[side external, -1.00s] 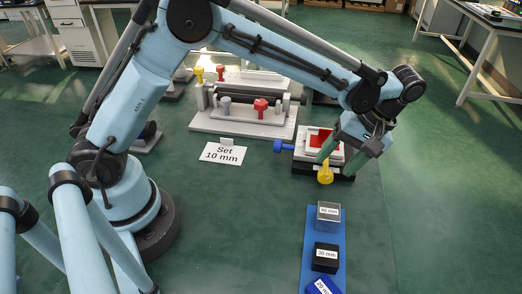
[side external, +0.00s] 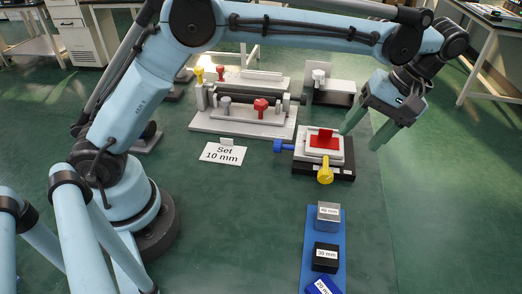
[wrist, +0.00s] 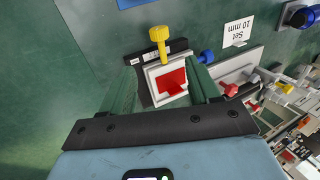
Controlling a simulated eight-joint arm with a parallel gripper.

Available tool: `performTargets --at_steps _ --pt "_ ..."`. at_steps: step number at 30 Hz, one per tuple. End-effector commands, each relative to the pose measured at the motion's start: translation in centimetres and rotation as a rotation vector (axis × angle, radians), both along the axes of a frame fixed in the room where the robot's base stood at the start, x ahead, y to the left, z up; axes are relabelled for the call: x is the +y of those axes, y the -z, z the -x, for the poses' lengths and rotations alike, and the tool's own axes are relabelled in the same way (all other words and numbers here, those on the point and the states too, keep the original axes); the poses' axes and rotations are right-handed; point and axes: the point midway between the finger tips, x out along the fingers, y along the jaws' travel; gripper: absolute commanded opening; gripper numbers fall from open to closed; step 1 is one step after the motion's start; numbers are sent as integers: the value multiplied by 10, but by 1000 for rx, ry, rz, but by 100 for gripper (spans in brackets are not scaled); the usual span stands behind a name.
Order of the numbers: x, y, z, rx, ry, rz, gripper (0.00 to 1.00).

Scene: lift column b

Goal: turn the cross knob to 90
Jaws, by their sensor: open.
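A small two-axis stage with a red top plate (side external: 324,140) sits on a black base. A yellow knob (side external: 325,173) is on its front side and a blue knob (side external: 284,146) on its left side. I cannot tell for sure which is the cross knob, nor read any angle. My gripper (side external: 358,139) is open and empty, raised beyond the stage's right side, with green fingers pointing down-left. In the wrist view the stage's red plate (wrist: 172,82) shows between my fingers, with the yellow knob (wrist: 158,38) and blue knob (wrist: 206,57) past the fingertips.
A "Set 10 mm" card (side external: 222,153) stands left of the stage. A grey fixture (side external: 243,122) with red and yellow knobs is behind the card. A blue strip (side external: 322,232) with several labelled blocks lies in front.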

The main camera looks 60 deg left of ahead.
Motion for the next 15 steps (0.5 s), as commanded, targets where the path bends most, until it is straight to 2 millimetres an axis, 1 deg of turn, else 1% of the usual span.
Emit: performTargets --at_steps 5,15 --pt "6 -4 4 -30 1 35 61" --pt "28 -12 32 -214 2 223 61"
